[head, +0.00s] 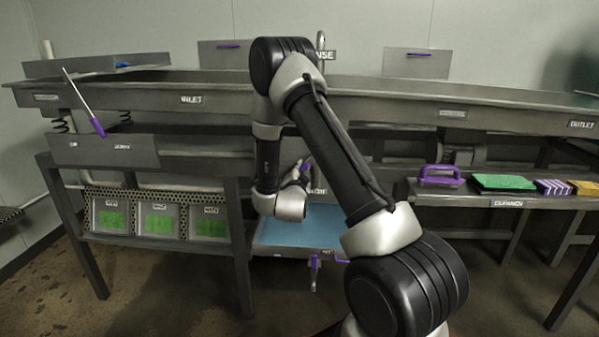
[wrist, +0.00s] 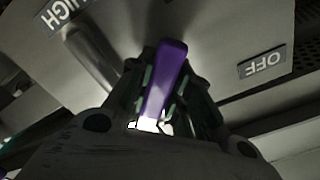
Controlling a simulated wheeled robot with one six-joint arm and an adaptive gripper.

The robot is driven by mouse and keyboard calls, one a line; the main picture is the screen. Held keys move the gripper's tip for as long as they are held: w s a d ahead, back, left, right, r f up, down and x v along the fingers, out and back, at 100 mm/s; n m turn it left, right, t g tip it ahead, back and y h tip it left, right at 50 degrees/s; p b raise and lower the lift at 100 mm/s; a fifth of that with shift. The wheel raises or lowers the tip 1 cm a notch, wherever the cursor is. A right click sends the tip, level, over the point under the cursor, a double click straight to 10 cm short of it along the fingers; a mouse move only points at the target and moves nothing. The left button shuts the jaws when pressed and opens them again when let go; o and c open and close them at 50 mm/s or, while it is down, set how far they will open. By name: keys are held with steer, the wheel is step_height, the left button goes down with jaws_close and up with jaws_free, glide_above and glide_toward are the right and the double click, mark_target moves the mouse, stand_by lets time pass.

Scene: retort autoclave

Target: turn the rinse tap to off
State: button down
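The rinse tap's purple handle (wrist: 166,78) stands between the two fingers of my gripper (wrist: 165,85) in the wrist view. The fingers lie close against both sides of it, and my gripper looks shut on it. The OFF label (wrist: 262,64) is to the right of the handle on the grey plate, and the HIGH label (wrist: 62,12) is at the upper left; both read upside down. In the head view my gripper (head: 301,176) is below the conveyor, mostly hidden by my arm. A little purple shows there, and the HIGH label (head: 318,190) is beside it.
A blue tray (head: 335,222) lies below my gripper, with purple handles (head: 314,266) under it. Green-lit panels (head: 158,220) are at the left. A shelf at the right holds a purple-handled tool (head: 440,176) and a green pad (head: 503,182). The long conveyor (head: 400,100) runs above.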

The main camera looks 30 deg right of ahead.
steer(key=shift+a, duration=0.1)
steer(key=shift+w+a+r+m, duration=0.2)
steer(key=shift+r+m, duration=0.2)
steer(key=shift+m, duration=0.2)
steer(key=shift+w+a+r+m, duration=0.1)
steer(key=shift+a+r+m, duration=0.1)
steer(key=shift+r+m, duration=0.3)
steer(key=m, duration=0.1)
steer(key=r+m, duration=0.1)
steer(key=shift+w+a+r+m, duration=0.15)
steer(key=shift+w+a+m, duration=0.1)
steer(key=shift+a+m, duration=0.15)
steer(key=shift+w+a+r+m, duration=0.1)
steer(key=shift+r+m, duration=0.65)
steer(key=shift+m, duration=0.3)
steer(key=shift+a+r+m, duration=0.1)
steer(key=shift+r+m, duration=0.65)
steer(key=shift+m, duration=0.3)
steer(key=c, duration=1.3)
jaws_free()
steer(key=v, duration=1.2)
